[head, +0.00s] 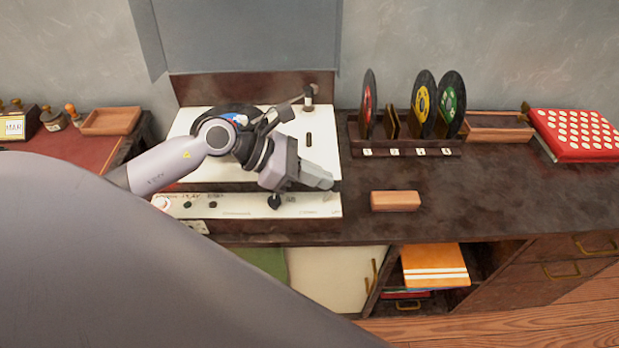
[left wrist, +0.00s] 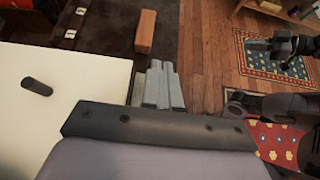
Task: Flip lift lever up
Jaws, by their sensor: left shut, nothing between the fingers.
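The white record player (head: 205,172) stands on the dark counter, with a black record partly hidden behind my left arm. Its pale front panel (head: 240,211) carries a dark knob (head: 274,202) and a small pale lever-like piece (head: 327,196) near the right end; I cannot tell for sure which part is the lift lever. A dark upright pill-shaped piece (head: 308,139) is on the top plate, also in the left wrist view (left wrist: 37,86). My left gripper (head: 328,182) is shut and empty, above the panel's right end; its fingers (left wrist: 162,84) show in the wrist view.
A reddish-brown block (head: 396,201) lies right of the player. A rack (head: 430,150) holds upright records behind it. A red box (head: 580,134) is at far right. The tonearm base (head: 310,98) stands at the player's back right. What looks like my right gripper (left wrist: 258,45) is over a rug.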

